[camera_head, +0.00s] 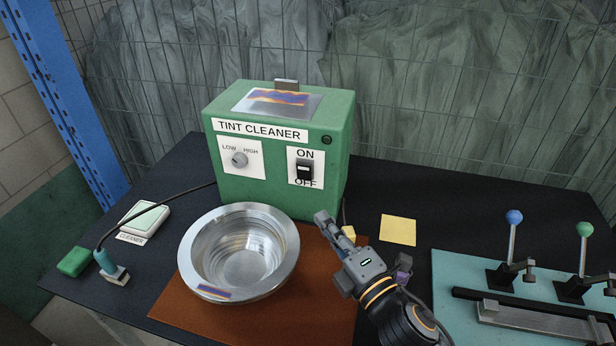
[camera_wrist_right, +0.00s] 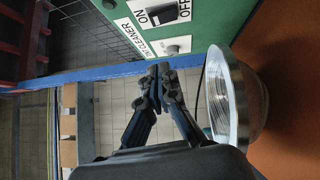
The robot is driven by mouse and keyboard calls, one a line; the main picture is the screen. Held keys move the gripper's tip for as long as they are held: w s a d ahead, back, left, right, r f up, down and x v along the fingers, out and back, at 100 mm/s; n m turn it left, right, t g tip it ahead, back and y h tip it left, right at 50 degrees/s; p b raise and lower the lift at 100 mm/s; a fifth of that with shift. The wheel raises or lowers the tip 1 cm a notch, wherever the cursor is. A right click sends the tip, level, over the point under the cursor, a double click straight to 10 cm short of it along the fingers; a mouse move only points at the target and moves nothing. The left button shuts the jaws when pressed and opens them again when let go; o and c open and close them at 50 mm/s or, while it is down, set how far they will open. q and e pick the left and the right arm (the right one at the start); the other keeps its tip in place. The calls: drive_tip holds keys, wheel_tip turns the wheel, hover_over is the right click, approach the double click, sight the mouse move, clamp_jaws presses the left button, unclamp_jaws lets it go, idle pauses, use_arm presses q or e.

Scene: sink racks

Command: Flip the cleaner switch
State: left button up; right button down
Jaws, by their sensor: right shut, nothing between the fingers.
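The green tint cleaner box (camera_head: 270,190) stands at the back of the dark table. Its black rocker switch (camera_head: 304,171) sits on a white plate between the printed words ON and OFF. My right gripper (camera_head: 323,217) is shut and empty. It is in front of the box, below and right of the switch, apart from it. In the right wrist view the closed fingertips (camera_wrist_right: 159,72) point past the box. My left gripper is in neither view.
A metal bowl (camera_head: 204,250) stands on a brown mat (camera_head: 325,305) before the box. A low-high knob (camera_head: 239,159) is left of the switch. A cable with a blue-green plug (camera_head: 105,260), a yellow note (camera_head: 398,230) and two levers (camera_head: 513,235) flank the area.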

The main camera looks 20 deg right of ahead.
drive_tip(key=p, duration=0.3)
approach(301, 166)
drive_tip(key=w+a, duration=0.3)
drive_tip(key=a, duration=0.1)
drive_tip(key=w+d, duration=0.2)
drive_tip(key=w, duration=0.1)
drive_tip(key=shift+d+r+p, duration=0.2)
drive_tip(key=shift+p, duration=0.1)
drive_tip(key=p, duration=0.1)
drive_tip(key=r+p, duration=0.1)
drive_tip(key=p, duration=0.1)
drive_tip(key=shift+w+d+m+g, duration=0.15)
drive_tip(key=shift+w+m+g, duration=0.15)
drive_tip(key=shift+f+b, duration=0.3)
drive_tip(key=shift+b, duration=0.1)
